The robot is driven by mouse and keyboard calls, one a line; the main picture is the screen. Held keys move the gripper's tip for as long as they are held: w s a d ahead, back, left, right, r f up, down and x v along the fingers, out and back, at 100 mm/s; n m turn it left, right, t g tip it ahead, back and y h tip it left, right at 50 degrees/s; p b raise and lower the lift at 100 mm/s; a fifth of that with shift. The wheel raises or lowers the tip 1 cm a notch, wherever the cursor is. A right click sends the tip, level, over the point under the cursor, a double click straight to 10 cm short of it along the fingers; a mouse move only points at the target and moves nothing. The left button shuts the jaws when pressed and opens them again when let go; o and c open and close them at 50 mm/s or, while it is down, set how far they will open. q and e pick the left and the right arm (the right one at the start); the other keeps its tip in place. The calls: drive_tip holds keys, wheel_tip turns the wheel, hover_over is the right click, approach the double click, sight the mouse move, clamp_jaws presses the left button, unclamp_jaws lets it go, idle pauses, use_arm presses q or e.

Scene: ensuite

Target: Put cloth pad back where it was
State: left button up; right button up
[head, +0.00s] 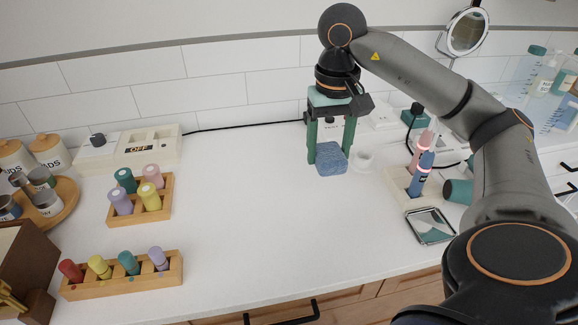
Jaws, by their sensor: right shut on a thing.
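A blue cloth pad (331,160) shows in the head view near the back middle of the white counter. My right gripper (330,157) points down from above, with its green fingers on either side of the pad, shut on it. I cannot tell whether the pad's underside touches the counter. My left gripper is not in view.
A small white cup (362,160) stands just right of the pad. Wooden racks with coloured pegs (140,200) (120,276) are on the left. A toothbrush holder (404,190) and a square mirror tile (430,226) are on the right. The counter's middle is clear.

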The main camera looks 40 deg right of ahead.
drive_tip(key=w+d+f, duration=0.1)
drive_tip(key=w+f, duration=0.2)
drive_tip(key=w, duration=0.3)
hover_over(295, 174)
drive_tip(key=f, duration=0.5)
drive_tip(key=shift+s+a, duration=0.15)
drive_tip(key=shift+s, duration=0.25)
drive_tip(key=shift+w+f, duration=0.3)
drive_tip(key=shift+f, duration=0.05)
drive_tip(key=shift+w+f, duration=0.1)
drive_tip(key=shift+f, duration=1.6)
drive_tip(key=shift+f, duration=0.1)
drive_tip(key=o, duration=1.3)
